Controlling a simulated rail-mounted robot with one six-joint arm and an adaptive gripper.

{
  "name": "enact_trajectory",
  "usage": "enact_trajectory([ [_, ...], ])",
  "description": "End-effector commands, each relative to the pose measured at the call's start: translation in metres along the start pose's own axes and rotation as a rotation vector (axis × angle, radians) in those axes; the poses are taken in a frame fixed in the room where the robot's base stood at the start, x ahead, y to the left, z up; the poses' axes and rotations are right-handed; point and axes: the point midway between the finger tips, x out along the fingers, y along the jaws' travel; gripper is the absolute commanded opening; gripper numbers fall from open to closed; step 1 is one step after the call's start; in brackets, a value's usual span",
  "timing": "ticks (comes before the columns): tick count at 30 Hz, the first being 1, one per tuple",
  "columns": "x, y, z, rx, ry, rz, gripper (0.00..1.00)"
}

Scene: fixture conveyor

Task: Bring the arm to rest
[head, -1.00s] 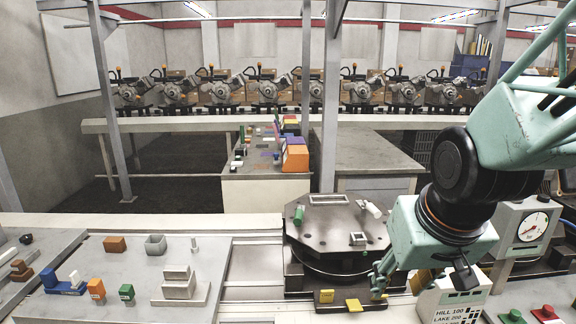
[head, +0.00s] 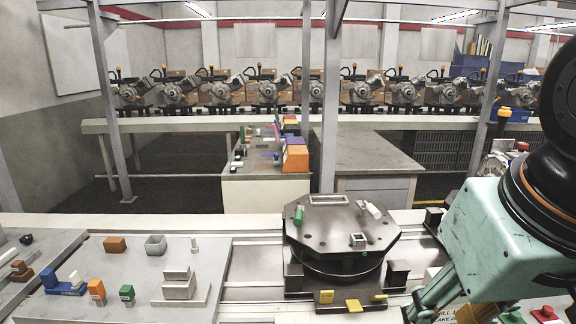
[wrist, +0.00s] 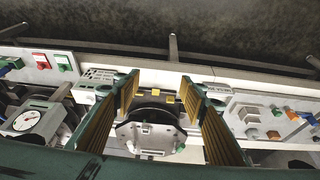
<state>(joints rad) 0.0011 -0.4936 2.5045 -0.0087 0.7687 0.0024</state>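My gripper (wrist: 165,110) shows in the wrist view with its two ribbed fingers wide apart and nothing between them. In the head view my gripper (head: 430,308) hangs at the lower right, its fingertips partly cut off by the bottom edge. The dark octagonal turntable fixture (head: 335,248) stands left of the gripper, apart from it. It also shows beyond the fingers in the wrist view (wrist: 150,137). A green cylinder (head: 298,215), a white cylinder (head: 373,210) and small frame-like parts lie on its top.
A grey board (head: 130,270) at the left bears orange, blue, green and grey blocks. Red and green buttons (head: 545,312) sit at the lower right. A gauge (wrist: 30,120) shows in the wrist view. Bare conveyor surface (head: 255,265) lies between board and turntable.

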Motion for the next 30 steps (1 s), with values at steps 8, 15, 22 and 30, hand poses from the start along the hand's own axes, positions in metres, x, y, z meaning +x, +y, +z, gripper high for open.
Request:
enact_trajectory([
  [8,-0.027,-0.002,0.032,0.001,-0.012,-0.004,0.39],
  [15,-0.035,-0.002,0.043,0.002,-0.019,-0.005,0.39],
  [22,-0.035,-0.002,0.043,0.002,-0.019,-0.005,0.39],
  [30,-0.035,-0.002,0.043,0.002,-0.019,-0.005,0.39],
])
